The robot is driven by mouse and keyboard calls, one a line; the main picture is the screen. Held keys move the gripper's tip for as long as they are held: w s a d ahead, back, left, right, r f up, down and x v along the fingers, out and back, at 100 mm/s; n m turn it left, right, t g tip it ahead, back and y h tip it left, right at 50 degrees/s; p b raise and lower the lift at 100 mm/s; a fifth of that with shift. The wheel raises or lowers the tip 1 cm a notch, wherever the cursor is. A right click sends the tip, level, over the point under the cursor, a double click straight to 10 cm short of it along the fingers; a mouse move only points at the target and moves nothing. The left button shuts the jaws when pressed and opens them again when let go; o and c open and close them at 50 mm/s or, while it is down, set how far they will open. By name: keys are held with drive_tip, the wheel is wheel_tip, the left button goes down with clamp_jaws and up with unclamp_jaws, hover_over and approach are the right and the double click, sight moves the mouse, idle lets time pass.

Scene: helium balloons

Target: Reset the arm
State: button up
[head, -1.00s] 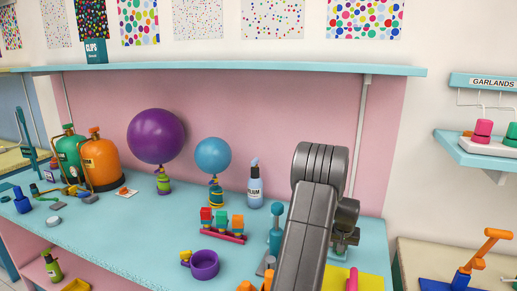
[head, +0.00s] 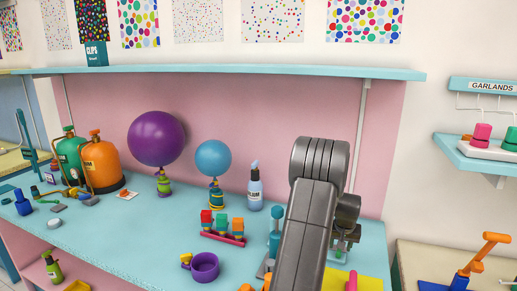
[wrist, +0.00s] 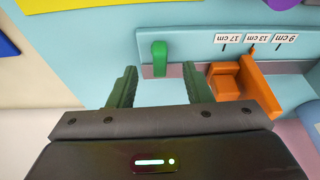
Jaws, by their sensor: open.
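My gripper (wrist: 122,88) shows in the wrist view with its two green fingers apart and nothing between them. Beyond the fingers is a grey rail on the blue bench, with a green peg (wrist: 159,58) and an orange block (wrist: 232,85) on it. In the head view my grey arm rises at the right front of the bench and hides part of it. The gripper's fingers cannot be made out there.
A purple balloon (head: 156,138) and a blue balloon (head: 213,158) stand on the bench (head: 130,225). Orange (head: 103,162) and green tanks are at the left. A bottle (head: 255,188), a rack of colored pieces (head: 222,236) and a purple cup (head: 205,267) are nearer my arm.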

drive_tip(key=shift+p+v, duration=0.3)
drive_tip(key=shift+v, duration=0.95)
drive_tip(key=shift+f, duration=0.15)
drive_tip(key=b+x, duration=0.2)
drive_tip(key=x, duration=0.3)
drive_tip(key=shift+w+f, duration=0.1)
drive_tip(key=shift+f, duration=0.25)
drive_tip(key=shift+m+h, duration=0.4)
drive_tip(key=shift+m, duration=0.9)
